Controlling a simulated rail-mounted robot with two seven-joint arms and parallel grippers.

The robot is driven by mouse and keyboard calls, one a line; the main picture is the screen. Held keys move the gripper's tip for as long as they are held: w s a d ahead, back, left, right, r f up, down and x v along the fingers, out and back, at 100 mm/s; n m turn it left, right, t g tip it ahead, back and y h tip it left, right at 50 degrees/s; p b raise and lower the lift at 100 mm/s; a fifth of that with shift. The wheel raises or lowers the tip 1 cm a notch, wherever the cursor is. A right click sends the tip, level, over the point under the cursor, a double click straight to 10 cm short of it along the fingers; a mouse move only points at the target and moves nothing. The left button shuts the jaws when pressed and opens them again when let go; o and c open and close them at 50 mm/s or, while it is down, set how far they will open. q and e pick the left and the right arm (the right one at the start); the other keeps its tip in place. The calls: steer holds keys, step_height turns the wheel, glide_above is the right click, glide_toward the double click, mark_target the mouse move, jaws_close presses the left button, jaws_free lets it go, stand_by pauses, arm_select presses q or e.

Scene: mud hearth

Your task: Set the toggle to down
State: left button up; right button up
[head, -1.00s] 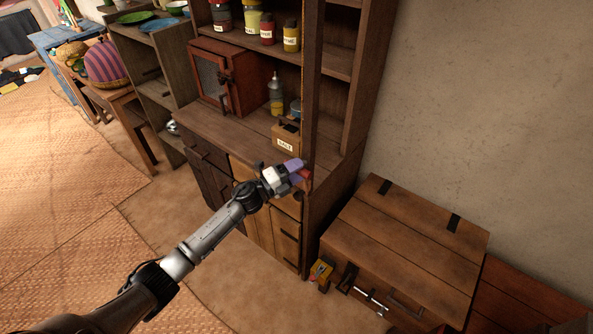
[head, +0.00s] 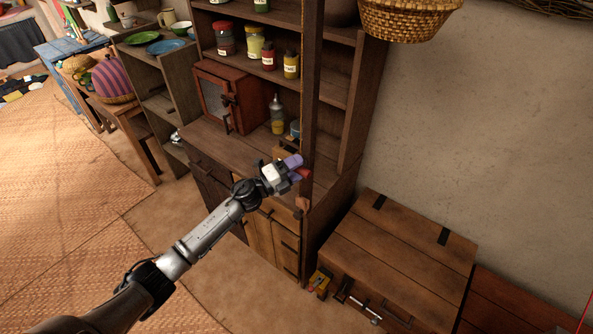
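My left gripper (head: 301,168) reaches in from the lower left to the right front post of the wooden cupboard (head: 311,110). Its purple and red fingertips look apart, with nothing clearly held between them. A small brown knob-like piece (head: 302,204) sits on the cupboard's front right edge, just below the fingertips. I cannot tell for certain whether this is the toggle, or which way it is set. The gripper looks close to the post; contact cannot be made out. My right gripper is not in view.
The cupboard shelves hold several jars, a small red-brown cabinet (head: 232,97) and a squeeze bottle (head: 277,115). A wicker basket (head: 408,18) hangs above. Floor left of the cupboard is clear.

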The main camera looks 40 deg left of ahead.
arm_select(q)
step_height(320, 180, up, 18)
steer(key=p, duration=1.4)
steer(key=shift+r, duration=0.25)
steer(key=shift+s+a, duration=0.1)
steer(key=b+v, duration=0.1)
steer(key=v, duration=1.4)
steer(key=shift+s+f+b, duration=0.2)
steer(key=shift+s+b, duration=0.05)
steer(key=shift+b, duration=0.1)
steer(key=shift+a, duration=0.1)
stand_by(0.4)
